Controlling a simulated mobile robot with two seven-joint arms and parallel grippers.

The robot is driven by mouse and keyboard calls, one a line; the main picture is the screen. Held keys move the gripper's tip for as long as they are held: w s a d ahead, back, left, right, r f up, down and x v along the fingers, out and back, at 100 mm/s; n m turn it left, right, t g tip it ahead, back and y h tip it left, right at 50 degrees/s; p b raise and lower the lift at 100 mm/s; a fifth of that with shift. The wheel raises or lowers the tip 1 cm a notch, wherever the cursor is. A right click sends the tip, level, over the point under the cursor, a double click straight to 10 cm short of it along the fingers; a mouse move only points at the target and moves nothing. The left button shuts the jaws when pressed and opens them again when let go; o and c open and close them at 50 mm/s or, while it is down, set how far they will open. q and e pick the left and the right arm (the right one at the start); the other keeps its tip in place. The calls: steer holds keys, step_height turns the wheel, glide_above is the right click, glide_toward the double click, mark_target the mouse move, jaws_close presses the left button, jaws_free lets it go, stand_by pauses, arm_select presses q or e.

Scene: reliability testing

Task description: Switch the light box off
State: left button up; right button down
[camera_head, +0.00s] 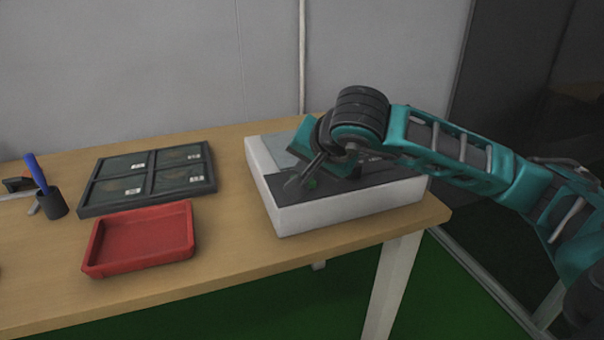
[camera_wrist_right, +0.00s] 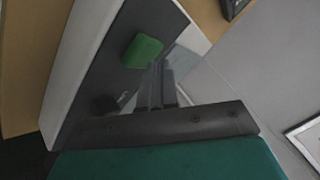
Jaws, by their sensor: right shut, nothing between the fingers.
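The light box (camera_head: 345,212) is a white box with a dark top panel, standing at the right end of the table. It also shows in the right wrist view (camera_wrist_right: 67,62). A green button (camera_wrist_right: 142,51) is on its dark panel; in the head view only a bit of green (camera_head: 311,183) shows by the fingers. My right gripper (camera_head: 298,182) is shut and empty, low over the panel. In the right wrist view its fingertips (camera_wrist_right: 160,72) are right beside the green button; I cannot tell if they touch it. My left gripper is not in view.
A red tray (camera_head: 140,263) and a dark four-part case (camera_head: 147,200) lie on the wooden table (camera_head: 235,250) to the left. A dark cup (camera_head: 53,206) with a blue-handled tool stands further left. A grey wall is behind. Bare table lies between tray and light box.

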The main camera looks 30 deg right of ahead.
steer(key=shift+r+p, duration=1.65)
steer(key=shift+r, duration=1.05)
